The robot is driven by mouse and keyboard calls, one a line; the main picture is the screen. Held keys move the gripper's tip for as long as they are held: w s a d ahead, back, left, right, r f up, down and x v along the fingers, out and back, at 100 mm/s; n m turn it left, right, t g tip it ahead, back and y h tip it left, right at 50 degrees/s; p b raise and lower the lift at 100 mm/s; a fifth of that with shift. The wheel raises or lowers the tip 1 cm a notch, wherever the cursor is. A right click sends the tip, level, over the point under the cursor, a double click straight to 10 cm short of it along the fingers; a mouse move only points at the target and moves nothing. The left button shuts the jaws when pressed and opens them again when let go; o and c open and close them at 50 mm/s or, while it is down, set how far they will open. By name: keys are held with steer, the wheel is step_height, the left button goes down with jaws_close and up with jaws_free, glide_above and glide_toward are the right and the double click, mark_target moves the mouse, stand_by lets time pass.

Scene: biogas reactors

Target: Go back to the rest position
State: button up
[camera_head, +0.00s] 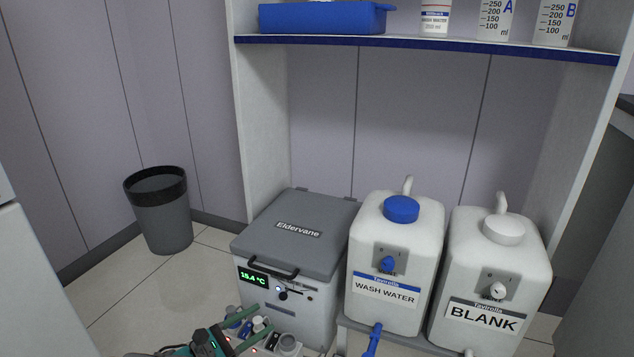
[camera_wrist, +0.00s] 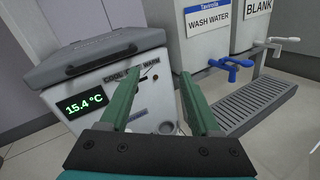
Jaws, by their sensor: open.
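My gripper (camera_wrist: 159,108) shows in the wrist view with its two green fingers spread wide apart. Nothing is between them. It points toward the front of the grey Eldervane box (camera_wrist: 115,60) and the lower front of the tanks. In the head view my gripper (camera_head: 236,328) is at the bottom edge, low in front of the Eldervane box (camera_head: 300,235), partly cut off by the frame. The box lid is closed, and its display (camera_head: 254,278) reads about 15.4 °C.
A white WASH WATER tank (camera_head: 395,265) and a BLANK tank (camera_head: 490,275) stand right of the box, above a drip grate (camera_wrist: 255,103). A dark bin (camera_head: 160,210) stands left. A blue-edged shelf (camera_head: 430,45) hangs above with bottles and a blue tray. Floor at left is clear.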

steer(key=w+d+r+m+g+h+p, duration=0.15)
steer(key=d+r+m+g, duration=0.45)
steer(key=d+r, duration=0.65)
steer(key=s+d+r+m+g+y+p, duration=0.1)
steer(key=s+d+r+m+g, duration=0.25)
steer(key=d, duration=0.55)
steer(key=s+d+r+m+g+y+p, duration=0.1)
steer(key=s+d+r+m+g, duration=0.15)
steer(key=s+d, duration=0.4)
steer(key=s+d+r+m+g+y+p, duration=0.1)
steer(key=s+d+r+m+g+y, duration=0.1)
steer(key=s+d+m+y, duration=0.3)
steer(key=s+d+r+m+g+y+p, duration=0.1)
steer(key=s+d+m+g, duration=0.15)
steer(key=s, duration=0.45)
steer(key=s+a+m+t+y+p, duration=0.1)
steer(key=s+a+y, duration=0.2)
steer(key=s, duration=0.3)
steer(key=s+a+r+m+t+y+p, duration=0.1)
steer(key=s+a+m+y+p, duration=0.1)
steer(key=s, duration=0.4)
steer(key=shift+s+a+r+t+y, duration=0.35)
steer(key=shift+a+y, duration=0.15)
steer(key=shift+y, duration=0.35)
steer(key=shift+m, duration=0.25)
